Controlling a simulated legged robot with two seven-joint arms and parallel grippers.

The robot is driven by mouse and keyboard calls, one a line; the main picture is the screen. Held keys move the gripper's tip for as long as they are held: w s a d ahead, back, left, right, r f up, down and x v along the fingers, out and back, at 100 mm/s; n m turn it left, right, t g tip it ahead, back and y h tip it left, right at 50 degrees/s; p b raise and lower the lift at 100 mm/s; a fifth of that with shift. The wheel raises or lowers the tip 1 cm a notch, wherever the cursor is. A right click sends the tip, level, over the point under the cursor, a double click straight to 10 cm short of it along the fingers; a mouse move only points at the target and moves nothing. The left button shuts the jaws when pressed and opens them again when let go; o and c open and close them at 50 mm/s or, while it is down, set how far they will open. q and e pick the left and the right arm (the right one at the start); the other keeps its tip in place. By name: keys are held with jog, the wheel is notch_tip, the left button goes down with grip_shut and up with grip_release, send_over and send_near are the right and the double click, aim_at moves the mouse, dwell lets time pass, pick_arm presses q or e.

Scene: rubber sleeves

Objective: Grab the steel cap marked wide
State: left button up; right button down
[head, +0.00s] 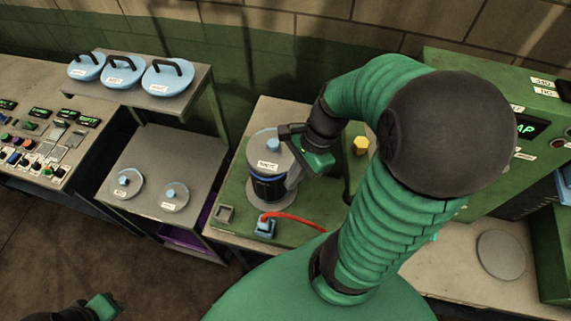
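A round steel cap (262,155) with a blue knob and a white label sits on top of a dark cylinder with a blue band (266,188) on the green bench. Two other steel caps with blue knobs, a left one (127,183) and a right one (175,197), lie on the lower grey shelf. Their labels are too small to read surely. My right gripper (290,152) is at the right side of the cylinder's cap, its fingers apart; I cannot tell whether they touch it. My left gripper (105,306) is at the bottom left edge, mostly cut off, away from all caps.
Several blue lids with black handles (124,67) stand on the upper shelf. A control panel (40,140) is at the left. A red hose (295,217) and a yellow knob (361,145) are on the green bench. A grey disc (501,254) lies at the right.

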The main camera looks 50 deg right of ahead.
jog(key=shift+s+a, duration=0.1)
jog(key=c, duration=2.2)
grip_release()
jog(key=c, duration=1.7)
grip_release()
jog(key=shift+d, duration=0.2)
jog(key=o, duration=1.3)
jog(key=shift+a, duration=0.15)
jog(key=shift+c, duration=0.2)
